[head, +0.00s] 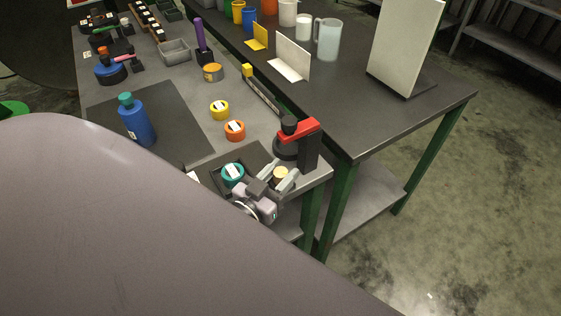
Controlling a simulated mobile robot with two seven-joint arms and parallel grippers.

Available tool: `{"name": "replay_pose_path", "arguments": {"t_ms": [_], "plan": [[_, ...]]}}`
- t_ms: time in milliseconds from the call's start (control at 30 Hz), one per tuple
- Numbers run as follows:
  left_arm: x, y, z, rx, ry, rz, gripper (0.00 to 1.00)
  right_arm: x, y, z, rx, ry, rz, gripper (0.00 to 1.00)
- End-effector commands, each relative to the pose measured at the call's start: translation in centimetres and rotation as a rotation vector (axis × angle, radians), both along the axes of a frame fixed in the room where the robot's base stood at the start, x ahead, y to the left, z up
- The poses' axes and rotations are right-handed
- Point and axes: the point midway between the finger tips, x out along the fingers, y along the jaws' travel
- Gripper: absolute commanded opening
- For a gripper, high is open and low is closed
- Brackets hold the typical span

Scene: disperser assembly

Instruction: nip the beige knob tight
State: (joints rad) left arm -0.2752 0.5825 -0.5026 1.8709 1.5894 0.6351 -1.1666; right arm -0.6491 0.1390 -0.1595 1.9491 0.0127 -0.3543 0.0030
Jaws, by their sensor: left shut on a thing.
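The beige knob (281,173) is a small round pale piece near the right front corner of the grey table. My left gripper (279,176) reaches it from below in the picture, with one finger on each side, and is shut on it. What the knob sits on is hidden by the gripper. A teal round piece with a white label (232,174) is just left of the gripper on a dark mat. My right gripper is not in view.
A red and black stand (304,142) is close behind the gripper. Orange (235,131) and yellow (220,110) round pieces and a blue bottle (137,120) stand farther back. A dark table (420,110) with a white panel (404,45) is on the right.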

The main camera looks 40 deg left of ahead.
Motion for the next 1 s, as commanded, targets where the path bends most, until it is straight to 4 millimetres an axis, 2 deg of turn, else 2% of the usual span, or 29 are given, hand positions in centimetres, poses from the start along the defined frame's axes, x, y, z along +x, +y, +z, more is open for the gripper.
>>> {"name": "replay_pose_path", "arguments": {"t_ms": [300, 333, 367, 733, 1000], "plan": [[0.1, 0.0, 0.2, 0.001, -0.004, 0.0, 0.09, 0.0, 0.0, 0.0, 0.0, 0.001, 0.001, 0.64], [0.1, 0.0, 0.2, 0.001, -0.004, 0.001, 0.49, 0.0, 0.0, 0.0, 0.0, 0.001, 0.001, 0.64], [0.1, 0.0, 0.1, 0.001, -0.003, 0.001, 0.59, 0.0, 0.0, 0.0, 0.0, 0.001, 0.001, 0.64], [-0.3, 0.0, 0.0, 0.001, 0.0, 0.0, 0.6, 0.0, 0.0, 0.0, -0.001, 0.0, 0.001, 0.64], [-3.5, 0.0, -0.1, 0.001, 0.003, 0.0, 0.6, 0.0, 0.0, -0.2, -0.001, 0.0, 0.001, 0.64]]}}
